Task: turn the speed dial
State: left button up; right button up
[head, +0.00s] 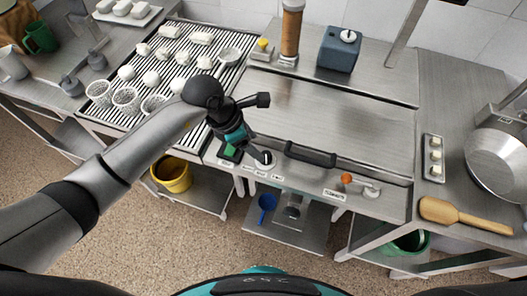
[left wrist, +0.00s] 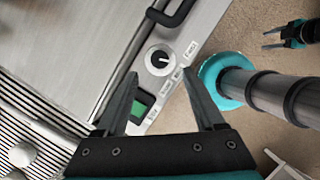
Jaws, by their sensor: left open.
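The speed dial (head: 266,158) is a round white dial with a black knob on the front panel of the steel griddle counter. In the left wrist view the dial (left wrist: 159,60) lies just beyond and between my fingertips, with a white mark on its knob. My left gripper (left wrist: 160,73) is open and empty, pointing at the dial without visibly touching it. In the head view my left gripper (head: 249,149) is over the panel, close to the dial, its fingers partly hidden. My right gripper (left wrist: 272,39) shows small at the upper right of the left wrist view, fingers apart and empty.
A green switch (left wrist: 142,108) sits beside the dial, near my left finger. A black bar handle (head: 310,155) is on the dial's other side. Small labels line the panel. An orange-knobbed fitting (head: 347,179) is farther right. White baskets (head: 126,98) stand on the ribbed rack at left.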

aim_at(265, 155)
pick_arm(q)
jog(key=x, duration=0.7)
jog(key=shift+b, duration=0.35)
grip_shut()
